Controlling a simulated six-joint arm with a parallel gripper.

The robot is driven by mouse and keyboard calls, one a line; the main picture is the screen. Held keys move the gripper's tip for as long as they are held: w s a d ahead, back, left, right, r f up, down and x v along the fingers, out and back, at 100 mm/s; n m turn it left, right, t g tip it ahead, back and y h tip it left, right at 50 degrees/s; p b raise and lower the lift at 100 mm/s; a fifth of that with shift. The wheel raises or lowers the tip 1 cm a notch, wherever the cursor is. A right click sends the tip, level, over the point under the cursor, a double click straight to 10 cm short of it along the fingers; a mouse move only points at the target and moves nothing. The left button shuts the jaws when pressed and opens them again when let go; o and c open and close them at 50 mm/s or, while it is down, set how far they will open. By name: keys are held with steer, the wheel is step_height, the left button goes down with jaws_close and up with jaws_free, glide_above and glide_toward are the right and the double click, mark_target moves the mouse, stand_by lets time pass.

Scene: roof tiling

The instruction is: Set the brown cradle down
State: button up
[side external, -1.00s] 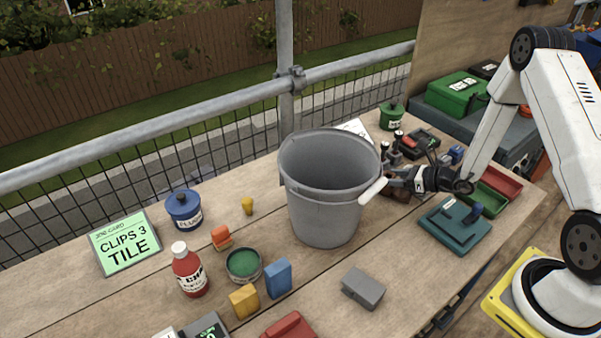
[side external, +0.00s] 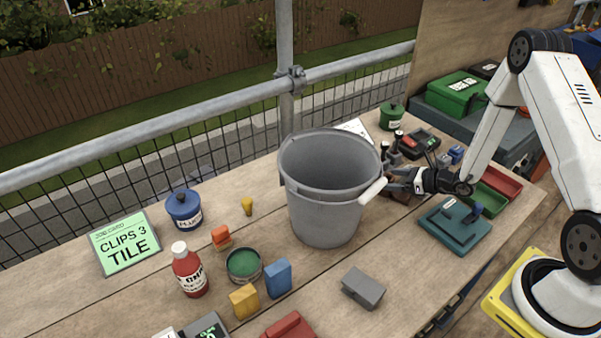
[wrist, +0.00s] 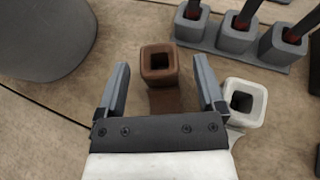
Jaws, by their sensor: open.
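The brown cradle (wrist: 160,65), a block with a square socket and a base, sits upright on the wooden bench in the wrist view. My gripper (wrist: 163,82) is open, with one finger on either side of the cradle and visible gaps between them. In the side view my gripper (side external: 388,181) is low over the bench, just right of the grey bucket. There the brown cradle (side external: 397,195) is mostly hidden by the gripper and bucket.
The large grey bucket (side external: 325,205) stands close to my gripper's left. A white square-socketed cradle (wrist: 245,102) is just right of my right finger. A grey rack (wrist: 236,40) holding dark-handled tools is behind. A teal case (side external: 455,226) lies to the front right.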

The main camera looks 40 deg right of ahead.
steer(key=shift+r, duration=0.1)
steer(key=shift+r, duration=0.1)
steer(key=v, duration=1.2)
steer(key=shift+a, duration=0.1)
stand_by(0.3)
steer(key=s+a+r+n+g, duration=0.3)
steer(key=a+n+g, duration=0.4)
steer(key=n, duration=0.4)
steer(key=s+a+r+n+g, duration=0.25)
steer(key=a+n+g, duration=0.35)
steer(key=a+n, duration=0.35)
steer(key=r+n+t+h, duration=0.1)
steer(key=n, duration=0.2)
steer(key=w+a+r+n+t+h, duration=0.1)
steer(key=r+n+h, duration=0.1)
steer(key=n, duration=0.2)
steer(key=a+r+n+t+h, duration=0.1)
steer(key=r+n+h, duration=0.1)
steer(key=n, duration=0.2)
steer(key=shift+w+a, duration=0.2)
steer(key=shift+w, duration=0.1)
